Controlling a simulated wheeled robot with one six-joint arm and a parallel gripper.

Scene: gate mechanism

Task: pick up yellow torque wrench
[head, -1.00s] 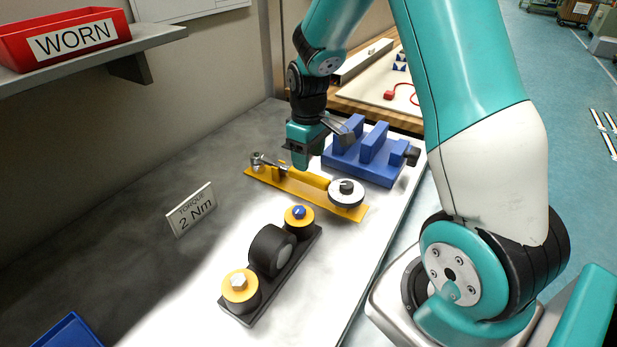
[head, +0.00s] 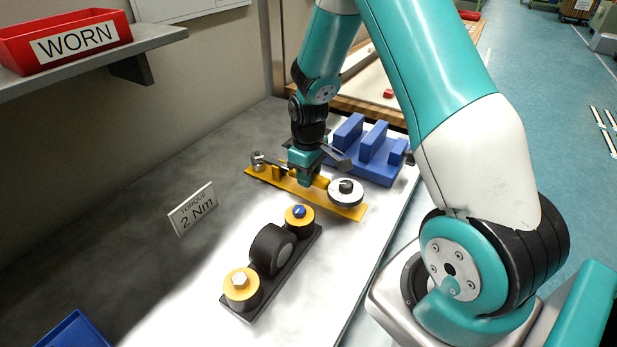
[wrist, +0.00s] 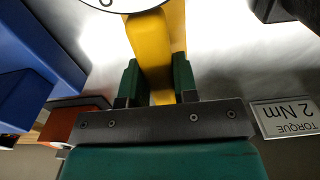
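The yellow torque wrench (head: 318,182) lies on its flat yellow holder (head: 350,211) on the bench, with a silver head at the left end and a round white dial (head: 346,192) at the right end. My gripper (head: 305,178) is down at the middle of the wrench, pointing downward. In the wrist view, the yellow handle (wrist: 150,50) runs between the two green fingers of my gripper (wrist: 156,80). The fingers stand on either side of the handle, with narrow gaps visible, so the gripper looks open around it. The lower fingertips are partly hidden in the head view.
A blue fixture (head: 372,152) stands just behind the wrench. A dark block with two yellow-topped posts (head: 272,252) is in front. A "TORQUE 2 Nm" sign (head: 192,208) stands at left. A red "WORN" bin (head: 65,38) sits on a shelf. The bench between the sign and wrench is clear.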

